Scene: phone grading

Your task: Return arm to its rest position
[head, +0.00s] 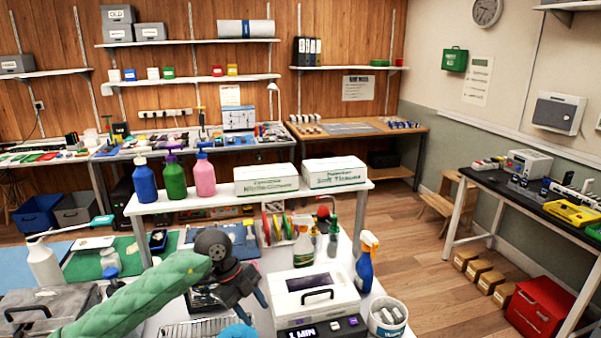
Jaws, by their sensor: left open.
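My left arm, in a green padded sleeve, comes in from the lower left of the head view. Its dark left gripper (254,308) is open and hangs above the near white workbench, left of a white machine (316,293) with a dark window and a black handle. I see nothing held between its fingers. The arm and gripper hide part of the bench beneath them. My right arm and right gripper are not in view.
A blue spray bottle (365,262) and a white tub (387,318) stand right of the machine. A white pump bottle (44,262) stands at left. A raised shelf (235,202) behind holds bottles and two boxes. Open wooden floor (410,240) lies to the right.

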